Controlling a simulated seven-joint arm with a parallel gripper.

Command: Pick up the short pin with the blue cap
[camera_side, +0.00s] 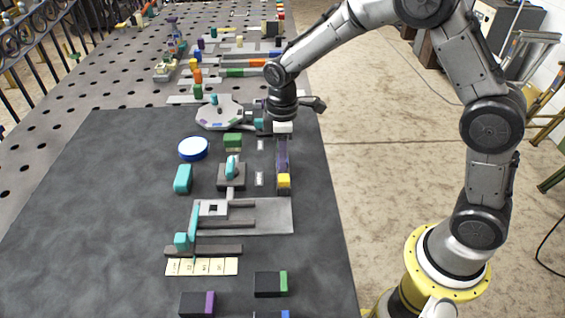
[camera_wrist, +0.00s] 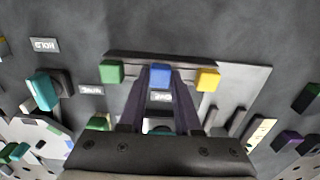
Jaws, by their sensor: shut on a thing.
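The blue-capped pin (camera_wrist: 160,74) shows in the wrist view, between the tips of my gripper (camera_wrist: 160,80). The dark purple fingers close on the sides of its cap. The pin's lower part is hidden, and I cannot tell whether it is raised. A green cap (camera_wrist: 111,72) is to its left and a yellow cap (camera_wrist: 207,79) to its right. In the side view my gripper (camera_side: 282,172) points down behind the yellow cap (camera_side: 284,181), and the blue cap is hidden there.
A grey plate with bars (camera_side: 265,215) lies nearer the side camera, with a turquoise lever (camera_side: 194,222) at its left. A round blue-rimmed white dial (camera_side: 193,148) and a green block (camera_side: 233,140) stand left of my gripper. The mat's left part is clear.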

